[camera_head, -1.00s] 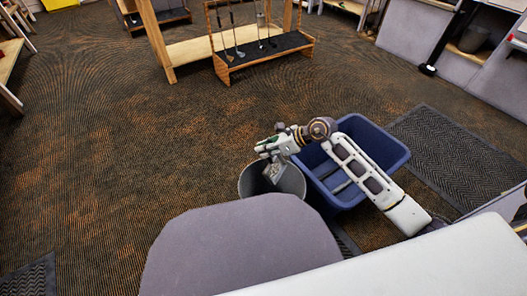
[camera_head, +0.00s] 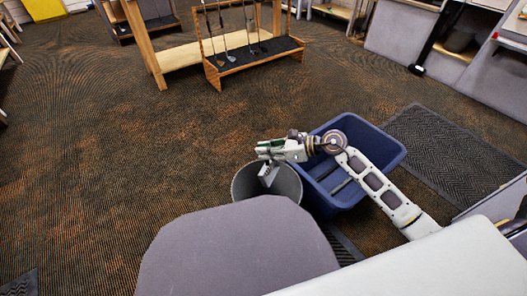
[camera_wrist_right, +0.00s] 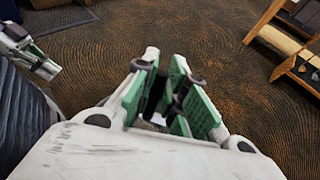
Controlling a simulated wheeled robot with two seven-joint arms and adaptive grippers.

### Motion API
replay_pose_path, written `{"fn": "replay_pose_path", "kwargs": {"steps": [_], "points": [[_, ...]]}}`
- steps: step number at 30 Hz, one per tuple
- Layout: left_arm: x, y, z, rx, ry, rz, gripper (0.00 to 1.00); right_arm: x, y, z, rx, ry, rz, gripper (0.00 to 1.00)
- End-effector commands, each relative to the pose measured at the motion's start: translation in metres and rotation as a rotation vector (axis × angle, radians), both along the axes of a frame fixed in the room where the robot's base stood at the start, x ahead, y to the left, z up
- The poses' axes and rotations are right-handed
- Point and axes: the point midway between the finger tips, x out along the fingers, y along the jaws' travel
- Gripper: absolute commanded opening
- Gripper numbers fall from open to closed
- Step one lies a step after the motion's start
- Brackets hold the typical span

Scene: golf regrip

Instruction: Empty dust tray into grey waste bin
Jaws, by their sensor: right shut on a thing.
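The grey waste bin (camera_head: 288,184) stands on the carpet beside a blue bin, partly hidden by a grey rounded surface in front. My right gripper (camera_head: 266,150) is above the bin's far rim in the head view. It is shut on the dust tray (camera_head: 268,175), a small light-grey piece hanging tilted down over the bin's mouth. In the right wrist view the green-padded fingers (camera_wrist_right: 172,100) mostly hide the tray. My left gripper (camera_wrist_right: 38,62) shows only at the left of that view; its jaw state is unclear. The tray's contents cannot be made out.
The blue bin (camera_head: 390,166) stands right of the waste bin, beneath my right forearm. The grey rounded surface (camera_head: 235,250) and a white surface (camera_head: 420,270) fill the near side. A wooden club rack (camera_head: 255,62) stands farther back.

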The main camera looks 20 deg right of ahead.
Motion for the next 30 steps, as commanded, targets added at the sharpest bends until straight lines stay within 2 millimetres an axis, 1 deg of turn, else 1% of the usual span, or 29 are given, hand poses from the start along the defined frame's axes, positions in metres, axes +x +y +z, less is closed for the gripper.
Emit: {"fn": "replay_pose_path", "kwargs": {"steps": [9,24,30], "points": [[-0.005,0.0,0.0,0.001,0.009,-0.001,0.0,-0.003,-0.005,0.001,0.038,-0.034,-0.003,0.0],[0.005,0.0,0.006,0.002,-0.01,-0.003,0.0,-0.003,-0.004,0.001,0.039,-0.035,-0.003,0.0],[0.005,0.0,0.006,0.002,-0.01,-0.003,0.0,-0.003,-0.004,0.001,0.038,-0.035,-0.003,0.0]]}}
